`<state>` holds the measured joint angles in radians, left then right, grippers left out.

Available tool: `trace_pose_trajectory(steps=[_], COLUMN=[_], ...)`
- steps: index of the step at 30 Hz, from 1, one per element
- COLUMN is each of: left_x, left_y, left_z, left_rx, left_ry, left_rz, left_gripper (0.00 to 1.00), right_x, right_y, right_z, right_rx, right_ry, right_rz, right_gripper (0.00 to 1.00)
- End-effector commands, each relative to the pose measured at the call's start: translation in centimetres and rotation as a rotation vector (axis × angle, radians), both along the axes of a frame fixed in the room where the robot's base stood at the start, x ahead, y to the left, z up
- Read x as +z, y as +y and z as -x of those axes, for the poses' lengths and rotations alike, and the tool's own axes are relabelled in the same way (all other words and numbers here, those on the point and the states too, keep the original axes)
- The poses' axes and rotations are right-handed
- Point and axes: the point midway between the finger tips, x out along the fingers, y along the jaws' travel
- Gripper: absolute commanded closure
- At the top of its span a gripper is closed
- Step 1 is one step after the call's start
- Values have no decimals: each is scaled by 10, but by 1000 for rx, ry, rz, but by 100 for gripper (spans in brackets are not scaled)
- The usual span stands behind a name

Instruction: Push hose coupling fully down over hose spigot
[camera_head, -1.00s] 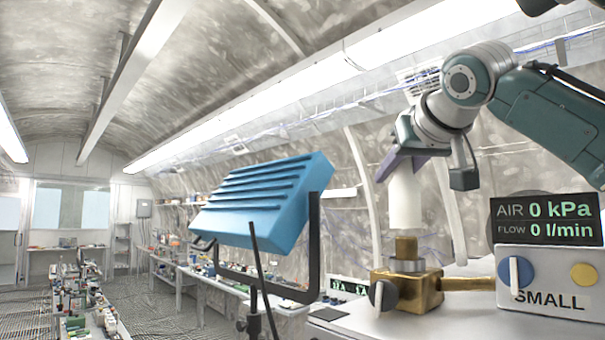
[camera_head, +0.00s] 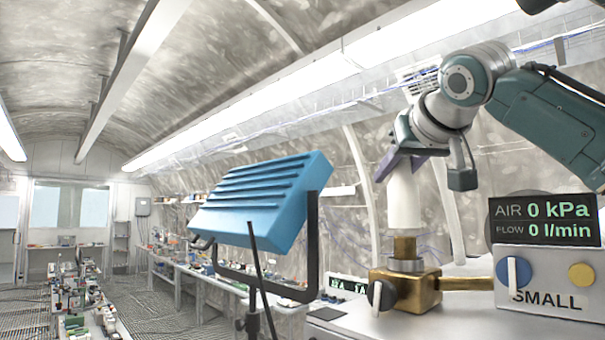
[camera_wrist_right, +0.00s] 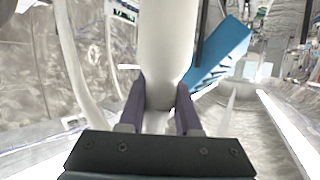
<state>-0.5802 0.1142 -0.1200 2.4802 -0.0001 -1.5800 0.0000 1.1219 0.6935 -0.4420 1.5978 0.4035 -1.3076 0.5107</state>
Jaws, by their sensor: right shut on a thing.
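The hose coupling, a white cylinder (camera_head: 404,208), hangs upright below my right gripper (camera_head: 402,162). The gripper's purple fingers are shut on its upper part; the right wrist view also shows the white coupling (camera_wrist_right: 165,50) between the fingers (camera_wrist_right: 160,105). The brass hose spigot (camera_head: 404,246) stands upright directly under the coupling, on a grey collar and brass valve block (camera_head: 418,290). The coupling's lower rim is at the spigot's top and lined up with it. Most of the spigot shows below the rim; I cannot tell whether the rim has slipped over it. My left gripper is not in view.
A control box marked SMALL (camera_head: 540,290), with a blue knob and yellow button, stands right of the valve block. A display (camera_head: 543,219) above it reads 0 kPa and 0 l/min. A blue lamp (camera_head: 262,205) on a black stand is to the left.

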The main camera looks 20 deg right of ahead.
Motion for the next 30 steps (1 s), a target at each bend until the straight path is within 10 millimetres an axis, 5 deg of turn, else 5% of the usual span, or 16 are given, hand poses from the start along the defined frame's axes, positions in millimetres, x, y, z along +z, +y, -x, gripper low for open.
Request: trace_pose_trajectory(steps=[30], left_x=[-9], left_y=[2], left_z=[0], left_rx=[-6], left_ry=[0], left_rz=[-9], left_gripper=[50], right_x=[-13], right_y=[0], right_z=[0], right_rx=[1], right_ry=[-1], right_rz=[0], right_gripper=[100])
